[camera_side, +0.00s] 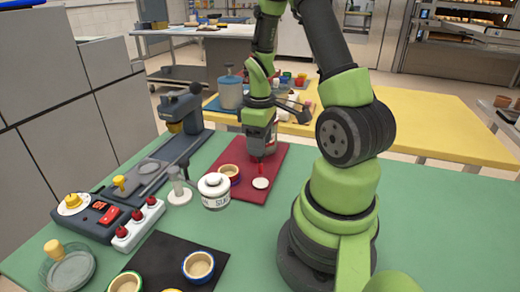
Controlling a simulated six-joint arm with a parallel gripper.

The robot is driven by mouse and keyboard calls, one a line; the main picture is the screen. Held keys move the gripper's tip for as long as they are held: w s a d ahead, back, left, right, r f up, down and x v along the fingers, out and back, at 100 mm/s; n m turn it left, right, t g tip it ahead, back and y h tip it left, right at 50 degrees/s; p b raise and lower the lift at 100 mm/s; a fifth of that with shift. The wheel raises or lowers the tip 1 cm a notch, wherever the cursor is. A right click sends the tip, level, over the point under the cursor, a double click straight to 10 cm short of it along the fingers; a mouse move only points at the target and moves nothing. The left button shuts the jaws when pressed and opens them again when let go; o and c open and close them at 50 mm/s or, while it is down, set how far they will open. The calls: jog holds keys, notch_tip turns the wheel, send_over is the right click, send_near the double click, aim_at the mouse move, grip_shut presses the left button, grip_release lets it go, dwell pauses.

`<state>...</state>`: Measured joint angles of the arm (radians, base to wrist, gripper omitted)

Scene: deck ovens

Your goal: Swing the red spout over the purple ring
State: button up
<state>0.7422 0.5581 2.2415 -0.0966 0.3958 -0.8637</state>
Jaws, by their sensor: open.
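My gripper (258,158) points down over the dark red mat (248,196) and is open. A small red part (259,168) shows just under it; it may be the red spout, but it is too small to be sure, and I cannot tell whether the gripper touches it. A pale canister with a red band (271,138) stands right behind the gripper, partly hidden by it. A white disc (261,183) lies on the mat just below the red part. I cannot make out a purple ring; it may be hidden or too small.
A white lidded jar (214,191) stands at the mat's left edge. A grey machine (184,108) and a control panel (122,215) are left. A blue-rimmed bowl (198,267) is in front. The green table's right side is clear.

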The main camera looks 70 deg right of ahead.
jog(key=shift+f, duration=1.25)
grip_shut()
